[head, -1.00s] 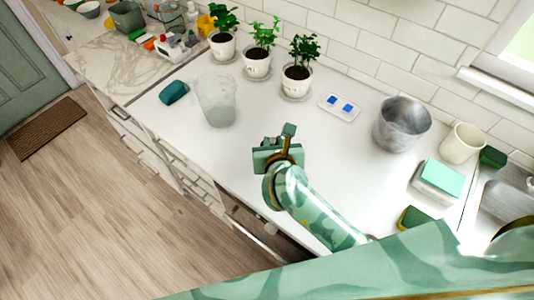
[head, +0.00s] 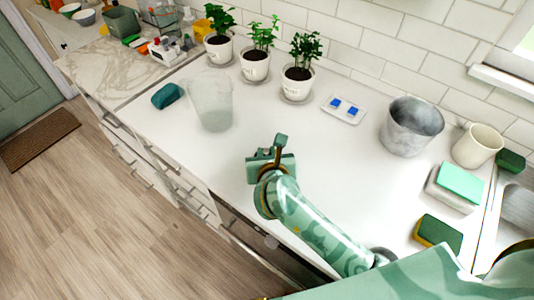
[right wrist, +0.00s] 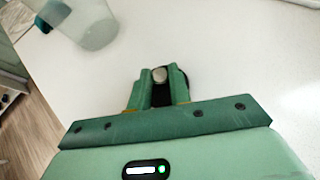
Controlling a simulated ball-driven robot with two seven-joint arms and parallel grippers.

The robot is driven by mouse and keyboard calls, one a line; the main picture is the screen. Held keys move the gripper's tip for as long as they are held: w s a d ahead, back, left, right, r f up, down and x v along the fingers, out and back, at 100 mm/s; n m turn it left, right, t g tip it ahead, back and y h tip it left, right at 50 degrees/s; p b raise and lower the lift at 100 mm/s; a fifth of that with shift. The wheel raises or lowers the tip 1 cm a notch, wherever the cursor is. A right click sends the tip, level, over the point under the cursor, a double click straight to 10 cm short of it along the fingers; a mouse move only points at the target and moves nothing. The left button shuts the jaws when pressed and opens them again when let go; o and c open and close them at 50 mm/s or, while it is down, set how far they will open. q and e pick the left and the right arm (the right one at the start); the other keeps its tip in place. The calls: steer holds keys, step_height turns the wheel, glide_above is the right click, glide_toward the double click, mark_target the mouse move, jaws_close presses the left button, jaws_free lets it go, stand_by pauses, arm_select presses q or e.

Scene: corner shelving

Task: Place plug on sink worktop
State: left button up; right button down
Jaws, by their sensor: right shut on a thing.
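My right gripper (head: 272,155) is over the white worktop (head: 330,165), in the middle of the head view. In the right wrist view its fingers (right wrist: 160,88) are shut on the plug (right wrist: 160,74), a small piece with a round silvery top and a dark part below it. The plug is not clear in the head view, where the gripper hides it. I cannot tell how far it is above the worktop. The sink (head: 515,210) is at the right edge. My left gripper is not in view.
A translucent jug (head: 211,105) and a teal item (head: 167,95) stand left of the gripper. Potted plants (head: 297,80) line the wall. A metal bucket (head: 412,125), cream cup (head: 477,145), soap block (head: 458,185) and sponge (head: 438,232) are right. The middle worktop is clear.

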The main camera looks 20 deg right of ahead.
steer(key=c, duration=1.3)
jaws_free()
steer(key=shift+f, duration=0.15)
steer(key=shift+r, duration=0.3)
steer(key=p+v, duration=0.2)
steer(key=v, duration=1)
steer(key=shift+f, duration=0.2)
